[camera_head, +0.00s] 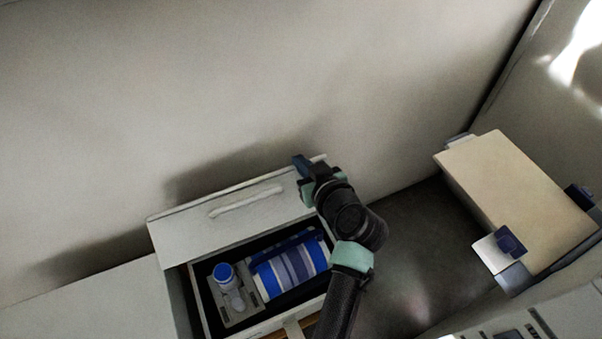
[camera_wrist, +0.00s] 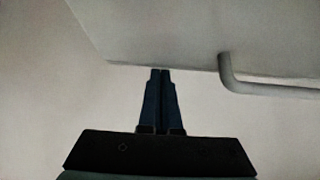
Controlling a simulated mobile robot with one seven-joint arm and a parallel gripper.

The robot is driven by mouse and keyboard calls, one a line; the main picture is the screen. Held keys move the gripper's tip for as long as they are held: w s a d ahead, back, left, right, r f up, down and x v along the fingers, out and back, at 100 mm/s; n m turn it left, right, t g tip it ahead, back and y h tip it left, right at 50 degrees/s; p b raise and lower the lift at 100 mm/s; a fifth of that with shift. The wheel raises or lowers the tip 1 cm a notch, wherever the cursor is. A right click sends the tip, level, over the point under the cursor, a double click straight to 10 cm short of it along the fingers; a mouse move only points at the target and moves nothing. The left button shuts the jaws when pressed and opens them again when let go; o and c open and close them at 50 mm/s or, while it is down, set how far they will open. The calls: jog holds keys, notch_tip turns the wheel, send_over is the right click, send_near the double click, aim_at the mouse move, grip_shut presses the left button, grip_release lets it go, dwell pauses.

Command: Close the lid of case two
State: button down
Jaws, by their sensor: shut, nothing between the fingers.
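No label shows which case is case two. My gripper (camera_head: 300,163) is at the lid's upper right corner, with its fingers shut and empty. In the wrist view the shut fingertips (camera_wrist: 160,71) point at the lid's edge, and the lid (camera_wrist: 190,30) and its handle (camera_wrist: 262,89) show beyond. I cannot tell whether they touch the lid.
The open case holds a blue-and-white striped roll (camera_head: 290,268) and a blue-capped bottle (camera_head: 224,274) in a grey insert. A closed cream case (camera_head: 515,195) with blue latches stands at the right. A dark surface (camera_head: 425,235) lies bare between them. A pale wall (camera_head: 220,80) stands behind.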

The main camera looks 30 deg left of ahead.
jog(key=s+d+f+t+y+b, duration=0.4)
jog(key=s+d+f+b, duration=1)
jog(key=b, duration=2.1)
jog(key=d+f, duration=0.3)
jog(key=f, duration=0.1)
jog(key=shift+s+f+t+y, duration=0.2)
jog(key=shift+s+t+y, duration=0.1)
jog(key=shift+s+y, duration=0.1)
jog(key=shift+d, duration=0.2)
jog(key=r+p+v, duration=0.2)
jog(key=p+v, duration=0.3)
jog(key=v, duration=0.7)
jog(key=shift+s+d+f, duration=0.15)
jog(key=shift+s+f, duration=0.05)
jog(key=shift+f, duration=0.25)
jog(key=shift+s, duration=0.1)
